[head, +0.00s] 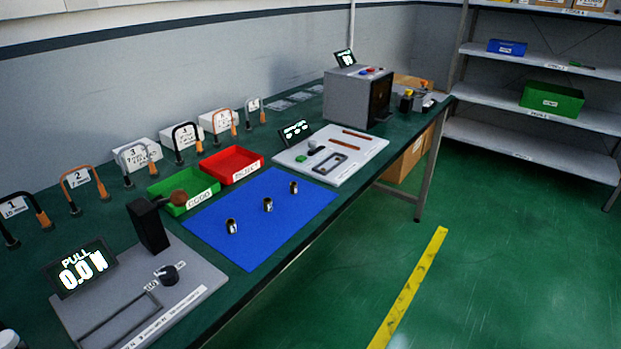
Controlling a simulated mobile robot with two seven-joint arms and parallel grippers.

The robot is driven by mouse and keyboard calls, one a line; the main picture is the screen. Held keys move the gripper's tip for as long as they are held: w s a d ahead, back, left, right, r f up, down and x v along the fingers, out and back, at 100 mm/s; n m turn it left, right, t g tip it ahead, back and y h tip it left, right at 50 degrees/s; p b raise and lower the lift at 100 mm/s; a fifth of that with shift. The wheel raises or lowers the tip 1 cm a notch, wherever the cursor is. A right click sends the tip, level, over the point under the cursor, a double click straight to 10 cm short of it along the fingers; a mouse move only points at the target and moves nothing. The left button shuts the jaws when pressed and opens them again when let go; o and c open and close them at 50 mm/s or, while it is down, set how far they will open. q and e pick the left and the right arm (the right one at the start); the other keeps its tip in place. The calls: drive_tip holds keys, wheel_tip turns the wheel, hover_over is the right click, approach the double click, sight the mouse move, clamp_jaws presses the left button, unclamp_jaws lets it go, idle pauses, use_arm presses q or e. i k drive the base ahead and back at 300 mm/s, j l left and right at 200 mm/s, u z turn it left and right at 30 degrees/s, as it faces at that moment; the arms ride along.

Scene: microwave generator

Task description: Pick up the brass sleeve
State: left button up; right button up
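Three small upright cylindrical pieces stand in a row on the blue mat (250,240): a near one (232,227), a middle one (268,205) and a far one (294,187). They look dark and metallic with bright glints. I cannot tell from their colour which one is the brass sleeve. A brown rounded thing (179,197) shows at the green tray marked GOOD (203,198); I cannot tell what it is. Neither of my grippers is in view.
A red tray (232,177) stands behind the mat. A grey pull-test station (190,275) is at the near left, a white fixture plate (365,150) beyond the mat. Numbered stands with curved handles (78,190) line the back. The mat around the pieces is clear.

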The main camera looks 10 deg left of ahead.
sight(293, 185)
drive_tip(key=i+l, duration=1.95)
drive_tip(key=l+u, duration=0.1)
drive_tip(key=u, duration=0.25)
drive_tip(key=i+l+u, duration=0.1)
drive_tip(key=u, duration=0.25)
drive_tip(key=l+u, duration=0.1)
drive_tip(key=u, duration=1.25)
